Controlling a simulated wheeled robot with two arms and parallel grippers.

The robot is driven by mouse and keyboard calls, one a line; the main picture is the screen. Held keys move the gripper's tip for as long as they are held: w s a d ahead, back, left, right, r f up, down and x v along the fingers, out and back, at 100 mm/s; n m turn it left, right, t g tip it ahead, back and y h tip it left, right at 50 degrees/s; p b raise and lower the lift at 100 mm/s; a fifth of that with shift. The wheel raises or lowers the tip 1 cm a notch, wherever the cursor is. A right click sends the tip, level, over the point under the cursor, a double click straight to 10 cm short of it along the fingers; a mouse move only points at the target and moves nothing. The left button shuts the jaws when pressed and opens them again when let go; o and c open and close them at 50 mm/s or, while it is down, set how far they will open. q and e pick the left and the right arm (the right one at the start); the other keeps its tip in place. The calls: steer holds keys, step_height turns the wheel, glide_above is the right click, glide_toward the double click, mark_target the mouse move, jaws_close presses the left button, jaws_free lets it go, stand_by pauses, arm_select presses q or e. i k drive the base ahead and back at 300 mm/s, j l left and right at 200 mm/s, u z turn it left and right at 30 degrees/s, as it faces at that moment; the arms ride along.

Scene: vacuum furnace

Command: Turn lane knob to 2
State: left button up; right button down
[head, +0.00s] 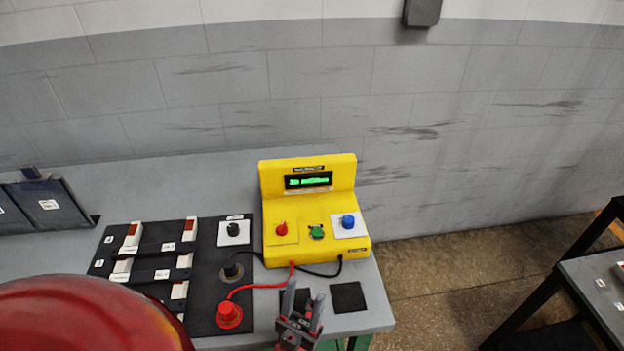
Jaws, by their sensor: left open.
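A small black knob (233,229) on a white plate sits at the top right of the black panel (206,265). It looks like the lane knob, but its label and pointer are too small to read. A blue knob (348,221) on a white plate and a red knob (282,229) sit on the yellow meter box (308,175). My left gripper (303,300) is open and empty at the table's front edge, below and to the right of the black knob and apart from it. My right gripper is not in view.
A red plug (229,314) and a black plug (231,271) on the panel have cables running to the meter box, close to my left gripper. Several white-topped blocks (180,290) sit in the panel's left part. A dark square pad (348,297) lies at the right.

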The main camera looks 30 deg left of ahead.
mark_target(233, 230)
steer(key=u, duration=1.4)
